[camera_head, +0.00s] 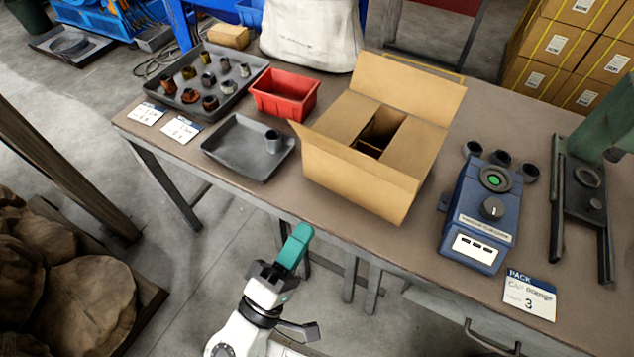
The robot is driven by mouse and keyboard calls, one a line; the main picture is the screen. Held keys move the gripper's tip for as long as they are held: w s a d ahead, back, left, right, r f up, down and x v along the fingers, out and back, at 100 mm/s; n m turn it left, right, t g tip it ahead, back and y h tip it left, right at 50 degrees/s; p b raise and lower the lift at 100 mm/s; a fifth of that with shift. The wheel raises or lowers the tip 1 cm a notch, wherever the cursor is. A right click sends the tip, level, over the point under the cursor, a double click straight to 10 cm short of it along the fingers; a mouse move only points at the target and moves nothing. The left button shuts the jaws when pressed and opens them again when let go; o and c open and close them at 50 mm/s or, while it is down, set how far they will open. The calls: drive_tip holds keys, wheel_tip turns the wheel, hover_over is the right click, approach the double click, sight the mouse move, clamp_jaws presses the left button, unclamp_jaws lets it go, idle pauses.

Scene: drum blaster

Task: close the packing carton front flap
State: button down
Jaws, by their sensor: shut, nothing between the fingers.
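The packing carton (336,186) is a brown cardboard box standing on the table. Its back flap (410,88) stands up and is open. Its left side flap (345,117) and right side flap (410,147) lie folded inward, with a dark gap between them. The front flap (350,160) is open on the near side, facing me; its exact angle is hard to tell. My gripper (297,246), with teal fingers, is shut and empty. In the picture it is below and left of the carton, apart from it, near the table's front edge.
Left of the carton are a red bin (284,106), a grey tray (225,150) with one small cup, and a larger tray (245,97) of several fittings. A blue control box (478,215) stands to the right.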

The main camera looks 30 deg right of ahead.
sight(352, 151)
drive_tip(key=p+x, duration=0.4)
drive_tip(key=x, duration=0.8)
drive_tip(key=shift+w+d+r, duration=0.1)
drive_tip(key=shift+d+r, duration=0.05)
drive_tip(key=shift+d, duration=0.2)
drive_tip(key=shift+w+d+r, duration=0.15)
drive_tip(key=shift+w+d, duration=0.1)
drive_tip(key=shift+d, duration=0.2)
